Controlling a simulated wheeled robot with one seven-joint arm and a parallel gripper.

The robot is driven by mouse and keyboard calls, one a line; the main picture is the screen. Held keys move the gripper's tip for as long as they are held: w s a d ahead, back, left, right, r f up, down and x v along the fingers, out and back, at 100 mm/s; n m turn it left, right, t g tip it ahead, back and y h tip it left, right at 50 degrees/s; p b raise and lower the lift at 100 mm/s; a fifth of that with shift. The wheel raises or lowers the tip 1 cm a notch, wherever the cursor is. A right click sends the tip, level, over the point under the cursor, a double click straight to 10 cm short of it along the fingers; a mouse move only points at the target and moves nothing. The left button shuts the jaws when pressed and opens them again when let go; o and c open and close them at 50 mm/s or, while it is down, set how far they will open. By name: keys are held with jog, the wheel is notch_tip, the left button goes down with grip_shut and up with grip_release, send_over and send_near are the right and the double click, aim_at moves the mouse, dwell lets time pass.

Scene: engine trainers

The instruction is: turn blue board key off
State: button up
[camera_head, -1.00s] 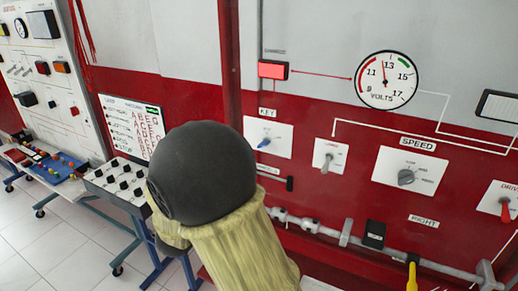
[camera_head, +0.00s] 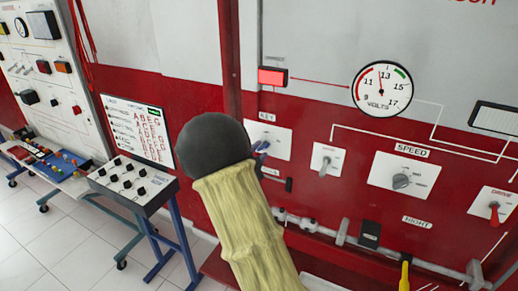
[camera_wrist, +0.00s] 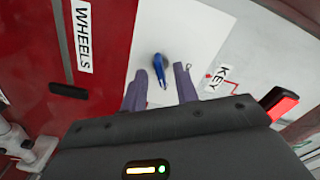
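The blue board key (camera_wrist: 159,68) sticks out of a white plate (camera_wrist: 185,30) marked KEY on the red wall panel. In the wrist view it is just ahead of and between the two fingertips of my gripper (camera_wrist: 160,84). The fingers are open, with a gap on each side of the key; I see no contact. In the head view the key (camera_head: 263,146) shows only partly at the right edge of my dark wrist, which hides most of my gripper and part of the plate.
A red lamp (camera_head: 272,76) is above the key plate. To the right are a white switch plate (camera_head: 325,161), the SPEED dial (camera_head: 401,181) and a volt gauge (camera_head: 382,89). A grey rail (camera_head: 318,227) runs below. A trainer box (camera_head: 131,186) stands at the left.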

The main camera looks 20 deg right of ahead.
jog(key=shift+w+d, duration=0.15)
jog(key=shift+d, duration=0.05)
jog(key=shift+c, duration=0.2)
grip_shut()
